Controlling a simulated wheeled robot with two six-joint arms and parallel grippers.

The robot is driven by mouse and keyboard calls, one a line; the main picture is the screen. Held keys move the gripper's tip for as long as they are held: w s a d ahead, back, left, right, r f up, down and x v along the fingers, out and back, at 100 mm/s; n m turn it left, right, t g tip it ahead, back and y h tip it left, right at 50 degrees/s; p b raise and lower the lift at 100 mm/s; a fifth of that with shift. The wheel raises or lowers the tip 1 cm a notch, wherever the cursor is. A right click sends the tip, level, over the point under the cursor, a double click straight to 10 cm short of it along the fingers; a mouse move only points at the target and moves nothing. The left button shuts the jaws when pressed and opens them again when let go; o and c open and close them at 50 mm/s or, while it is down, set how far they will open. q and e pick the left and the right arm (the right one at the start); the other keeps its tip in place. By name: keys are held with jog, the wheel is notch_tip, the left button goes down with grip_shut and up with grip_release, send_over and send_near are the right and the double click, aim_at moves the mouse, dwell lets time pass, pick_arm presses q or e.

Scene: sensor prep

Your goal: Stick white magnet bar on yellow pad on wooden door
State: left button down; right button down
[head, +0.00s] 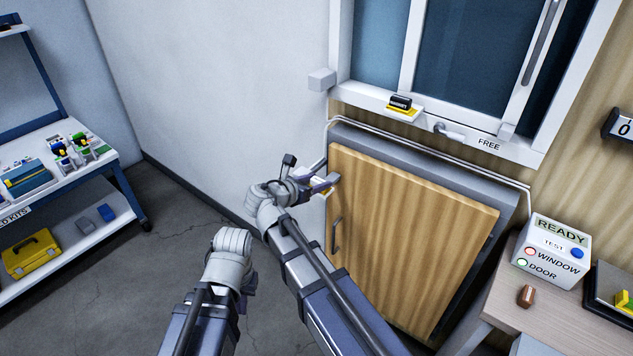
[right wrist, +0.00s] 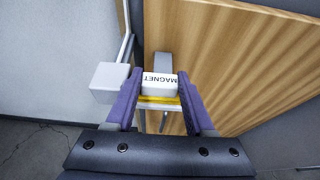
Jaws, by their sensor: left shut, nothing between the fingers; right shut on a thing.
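The white magnet bar (right wrist: 158,84), lettered MAGNET, is between the purple fingers of my right gripper (right wrist: 158,92), which is shut on it. The yellow pad (right wrist: 160,100) shows as a strip along the bar's near edge, above a white ledge; I cannot tell whether bar and pad touch. In the head view, my right gripper (head: 325,186) is at the upper left corner of the wooden door (head: 410,235). My left gripper (head: 235,243) hangs lower left, away from the door, shut and empty; its fingertips are hidden behind the wrist.
A white block (right wrist: 108,82) stands left of the bar in the right wrist view. The window sill holds a black part on a yellow pad (head: 401,109). A READY box (head: 552,250) stands on the right table. A kit cart (head: 60,200) is at left. Floor between is clear.

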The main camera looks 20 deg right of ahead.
dwell(0.9)
jog(key=shift+c, duration=0.9)
grip_release()
jog(key=shift+w, duration=0.1)
jog(key=c, duration=0.3)
jog(key=shift+o, duration=1.1)
jog(key=shift+a, duration=0.1)
jog(key=shift+r, duration=0.1)
